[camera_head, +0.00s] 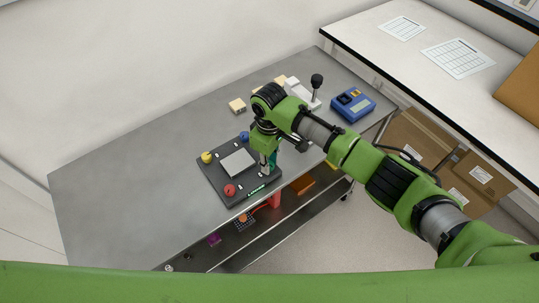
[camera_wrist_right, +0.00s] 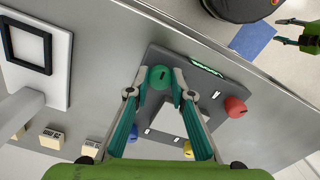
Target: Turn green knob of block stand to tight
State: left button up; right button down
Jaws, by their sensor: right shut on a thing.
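The block stand (camera_head: 219,181) is a dark base on the metal table, with a pale block on top and coloured knobs near its corners. My right gripper (camera_head: 268,168) is over its right corner and hides most of the green knob there. In the right wrist view the green knob (camera_wrist_right: 160,77) has a dark slot and sits between the fingertips of the right gripper (camera_wrist_right: 159,86), which are shut on it. The stand (camera_wrist_right: 161,52) also shows there around the knob. A small green part with dark prongs at that view's upper right may be my left gripper (camera_wrist_right: 293,31); its state is unclear.
The red knob (camera_head: 229,190), yellow knob (camera_head: 207,157) and blue knob (camera_head: 244,136) stand on the other corners. A blue device (camera_head: 353,104) and small beige blocks (camera_head: 237,105) lie toward the back. The table's left part is clear.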

jog(key=m+p, duration=0.3)
jog(key=shift+r+m, duration=0.2)
jog(key=shift+m, duration=0.1)
jog(key=m+p, duration=0.1)
jog(key=m, duration=0.1)
jog(key=shift+a+f+m, duration=0.1)
jog(key=shift+m, duration=0.3)
jog(key=shift+f+m, duration=0.1)
jog(key=shift+m, duration=2.3)
jog(key=shift+w, duration=0.1)
jog(key=c, duration=1.8)
grip_release()
